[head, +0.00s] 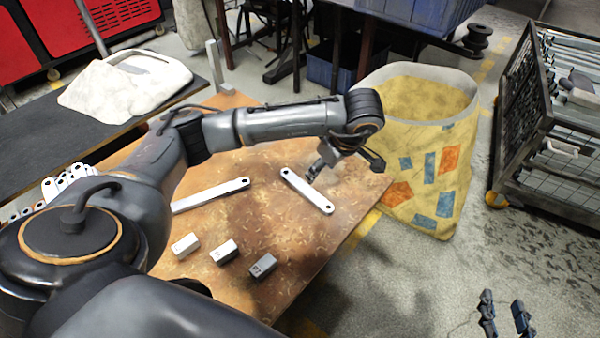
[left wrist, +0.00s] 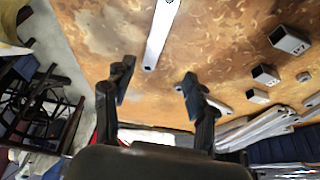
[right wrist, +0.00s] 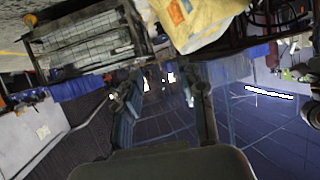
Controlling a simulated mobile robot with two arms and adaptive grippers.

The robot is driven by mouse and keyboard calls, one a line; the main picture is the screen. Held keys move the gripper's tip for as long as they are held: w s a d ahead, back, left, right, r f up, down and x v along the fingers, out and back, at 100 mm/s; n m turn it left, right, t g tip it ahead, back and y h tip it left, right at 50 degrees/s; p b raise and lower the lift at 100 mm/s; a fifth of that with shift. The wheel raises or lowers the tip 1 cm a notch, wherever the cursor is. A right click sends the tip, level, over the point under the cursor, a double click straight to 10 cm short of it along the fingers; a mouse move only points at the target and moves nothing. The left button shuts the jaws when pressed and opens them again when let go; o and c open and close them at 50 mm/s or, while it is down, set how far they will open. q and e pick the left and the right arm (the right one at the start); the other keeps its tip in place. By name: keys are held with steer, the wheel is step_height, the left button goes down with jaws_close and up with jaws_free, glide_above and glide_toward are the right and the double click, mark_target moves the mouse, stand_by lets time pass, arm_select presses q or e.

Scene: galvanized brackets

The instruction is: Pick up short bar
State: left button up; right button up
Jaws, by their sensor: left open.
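A flat, light metal bar with a hole near each end (head: 307,191) lies on the brown, stained table (head: 262,215), near its right edge. A second flat bar (head: 212,195) lies to its left, partly hidden by my left arm. My left gripper (head: 322,168) is above the right-hand bar, open and empty. In the left wrist view the gripper (left wrist: 158,70) has its fingers apart, with one bar's end (left wrist: 157,38) in the gap between them; I cannot tell the height above it. My right gripper (head: 505,302) is open and empty over the floor, away from the table.
Three short square tube pieces (head: 185,246) (head: 224,251) (head: 263,265) stand in a row at the table's front. A yellow patterned sack (head: 430,165) stands just beyond the table's right edge. A black wire-sided cart (head: 530,120) stands at the far right. Floor is clear between them.

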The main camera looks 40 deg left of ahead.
arm_select(q)
steer(key=b, duration=0.2)
glide_toward(304, 187)
steer(key=f, duration=0.2)
steer(key=shift+s+a+f, duration=0.3)
steer(key=shift+a+f, duration=0.05)
steer(key=shift+f, duration=0.05)
steer(key=shift+a+f, duration=0.15)
steer(key=shift+f, duration=0.15)
steer(key=x, duration=0.1)
steer(key=b+x, duration=0.1)
steer(key=x, duration=0.1)
steer(key=b+x, duration=0.1)
steer(key=shift+w+a+f, duration=0.2)
steer(key=shift+w+f, duration=0.05)
steer(key=shift+w, duration=0.15)
arm_select(e)
step_height(304, 187, up, 18)
steer(key=s+a+t+y, duration=0.1)
steer(key=a+t+y, duration=0.1)
steer(key=t, duration=0.9)
steer(key=shift+s+t+y, duration=0.3)
steer(key=shift+s+y, duration=0.05)
steer(key=shift+y, duration=0.55)
arm_select(q)
jaws_close()
